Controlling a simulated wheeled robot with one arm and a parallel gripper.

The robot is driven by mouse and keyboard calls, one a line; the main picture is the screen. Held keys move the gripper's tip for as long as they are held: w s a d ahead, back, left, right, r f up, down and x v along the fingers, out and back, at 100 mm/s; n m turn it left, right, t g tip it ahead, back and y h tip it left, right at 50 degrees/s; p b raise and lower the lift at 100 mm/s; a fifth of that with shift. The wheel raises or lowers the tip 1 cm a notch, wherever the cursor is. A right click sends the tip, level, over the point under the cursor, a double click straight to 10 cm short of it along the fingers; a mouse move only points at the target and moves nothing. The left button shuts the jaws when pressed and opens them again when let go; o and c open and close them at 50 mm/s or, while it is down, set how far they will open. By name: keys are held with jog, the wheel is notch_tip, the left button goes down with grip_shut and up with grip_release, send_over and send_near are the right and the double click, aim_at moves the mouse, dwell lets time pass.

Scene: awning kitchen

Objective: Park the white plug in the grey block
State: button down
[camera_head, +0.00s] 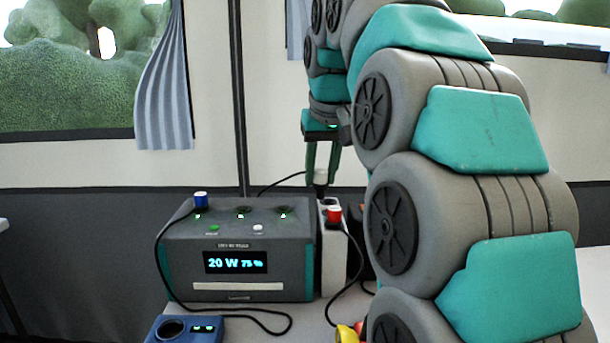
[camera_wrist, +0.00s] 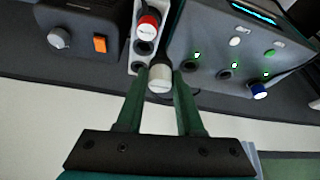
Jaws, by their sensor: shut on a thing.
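The white plug (camera_head: 320,176) is between the fingers of my gripper (camera_head: 321,172), which is shut on it. It points down, with its dark lower part at the top of the pale grey block (camera_head: 332,262). I cannot tell whether its tip touches the block or is in a hole. In the wrist view the white plug (camera_wrist: 160,79) shows between the fingertips, beside the end of the grey block (camera_wrist: 133,62). A red plug (camera_wrist: 148,24) sits in the block, and dark holes show beside it.
A dark power station (camera_head: 185,252) with a lit display stands left of the block, with a blue plug (camera_head: 201,200) in its top. A dark box with an orange switch (camera_wrist: 99,44) is on the block's other side. A blue device (camera_head: 185,330) and black cables lie in front.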

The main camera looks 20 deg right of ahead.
jog(key=shift+w+d+f+b, duration=0.45)
jog(key=shift+w+d+f, duration=0.1)
jog(key=shift+d+f, duration=0.35)
jog(key=shift+w+d+f+b, duration=0.5)
jog(key=shift+d+f, duration=0.25)
jog(key=shift+d, duration=0.2)
jog(key=shift+f+b, duration=0.65)
jog(key=shift+f, duration=1)
dwell(1.4)
jog(key=shift+c, duration=1.1)
grip_release()
notch_tip(320, 180, up, 7)
jog(key=p, duration=0.3)
dwell(0.6)
dwell(0.4)
